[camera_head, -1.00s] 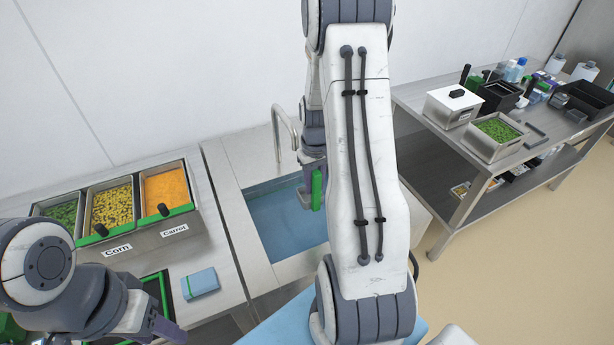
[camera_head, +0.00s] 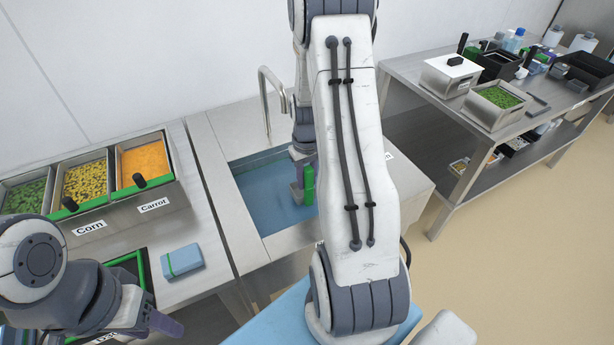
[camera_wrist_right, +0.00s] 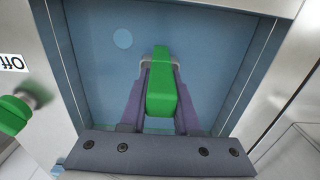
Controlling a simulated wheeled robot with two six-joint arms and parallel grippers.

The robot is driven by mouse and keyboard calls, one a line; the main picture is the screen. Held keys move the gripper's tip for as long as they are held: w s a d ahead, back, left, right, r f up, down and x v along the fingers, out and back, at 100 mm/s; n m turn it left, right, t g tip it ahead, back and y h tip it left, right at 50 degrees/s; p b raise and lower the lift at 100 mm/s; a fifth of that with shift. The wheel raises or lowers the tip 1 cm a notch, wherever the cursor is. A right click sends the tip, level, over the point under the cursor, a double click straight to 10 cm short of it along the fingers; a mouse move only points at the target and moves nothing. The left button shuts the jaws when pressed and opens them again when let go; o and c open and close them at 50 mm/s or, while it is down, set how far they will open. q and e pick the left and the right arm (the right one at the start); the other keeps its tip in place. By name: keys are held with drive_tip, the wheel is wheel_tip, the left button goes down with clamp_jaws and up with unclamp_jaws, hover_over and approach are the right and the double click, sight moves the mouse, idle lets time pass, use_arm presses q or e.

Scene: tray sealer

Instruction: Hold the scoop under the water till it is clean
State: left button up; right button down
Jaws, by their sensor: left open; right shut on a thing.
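My right gripper (camera_wrist_right: 161,95) is shut on the scoop's green handle (camera_wrist_right: 161,90) over the sink basin. The green handle also shows in the head view (camera_head: 308,185), beside the gripper. The scoop's bowl is hidden, so I cannot tell how clean it is. The sink (camera_head: 270,200) has a blue-looking basin. The tap (camera_head: 266,100) curves over its back edge; I cannot make out a stream of water. My left gripper (camera_head: 160,328) is open and empty at the lower left, near the counter's front.
Bins of peas (camera_head: 24,198), corn (camera_head: 86,184) and carrot (camera_head: 144,162) stand on the left counter. A blue sponge-like block (camera_head: 181,261) lies in front of them. A green knob (camera_wrist_right: 18,110) sits by an "Off" label. A steel table (camera_head: 440,100) with containers stands at right.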

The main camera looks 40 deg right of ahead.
sight(307, 199)
drive_tip(key=shift+f+b, duration=2.65)
drive_tip(key=shift+f, duration=1.9)
drive_tip(key=shift+r, duration=0.15)
wheel_tip(307, 199, up, 20)
drive_tip(key=p, duration=1.7)
drive_tip(key=shift+p, duration=0.4)
